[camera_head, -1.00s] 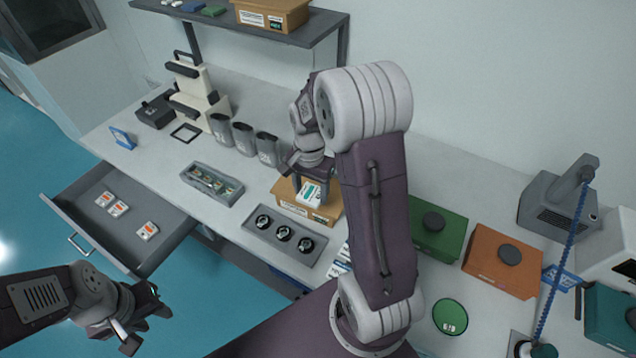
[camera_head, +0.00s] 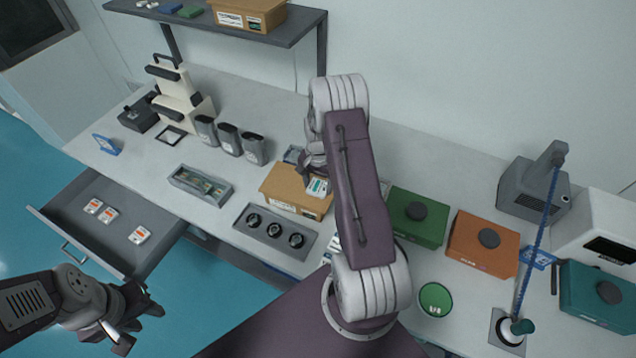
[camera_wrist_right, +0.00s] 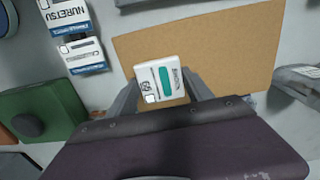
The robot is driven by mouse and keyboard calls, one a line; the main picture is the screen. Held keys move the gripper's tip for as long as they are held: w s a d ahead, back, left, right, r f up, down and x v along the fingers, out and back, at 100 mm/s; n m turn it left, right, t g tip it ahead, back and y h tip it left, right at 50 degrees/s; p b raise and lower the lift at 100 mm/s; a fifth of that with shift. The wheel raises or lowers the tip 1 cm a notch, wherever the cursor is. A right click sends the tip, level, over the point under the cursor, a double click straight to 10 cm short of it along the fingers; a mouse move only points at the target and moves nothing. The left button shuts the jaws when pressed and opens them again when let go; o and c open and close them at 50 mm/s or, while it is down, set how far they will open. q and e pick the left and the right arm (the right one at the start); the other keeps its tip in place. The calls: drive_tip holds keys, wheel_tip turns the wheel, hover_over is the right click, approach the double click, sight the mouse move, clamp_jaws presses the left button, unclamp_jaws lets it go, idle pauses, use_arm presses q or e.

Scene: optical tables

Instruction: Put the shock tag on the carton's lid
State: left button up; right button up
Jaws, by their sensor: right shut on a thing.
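The brown carton (camera_head: 283,183) stands on the bench with its lid shut. In the right wrist view the lid (camera_wrist_right: 215,45) fills the upper middle. A white tag with a teal stripe (camera_head: 318,187) is held by my right gripper (camera_head: 316,176) over the carton's right end. In the right wrist view the tag (camera_wrist_right: 162,80) sits between the two fingers, printed face visible, overlapping the lid. I cannot tell whether it touches the lid. My left gripper (camera_head: 140,324) is open and empty, in front of the drawer.
An open drawer (camera_head: 75,217) holds several orange-and-white tags. A grey tray of round black parts (camera_head: 245,239) lies in front of the carton. Green (camera_head: 425,237) and orange (camera_head: 470,262) boxes stand to its right. White labelled packs (camera_wrist_right: 85,55) lie beside the carton.

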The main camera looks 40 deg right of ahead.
drive_tip(key=shift+f, duration=0.1)
drive_tip(key=o, duration=1.3)
drive_tip(key=shift+s+a, duration=0.1)
drive_tip(key=shift+a, duration=0.05)
drive_tip(key=shift+o, duration=0.2)
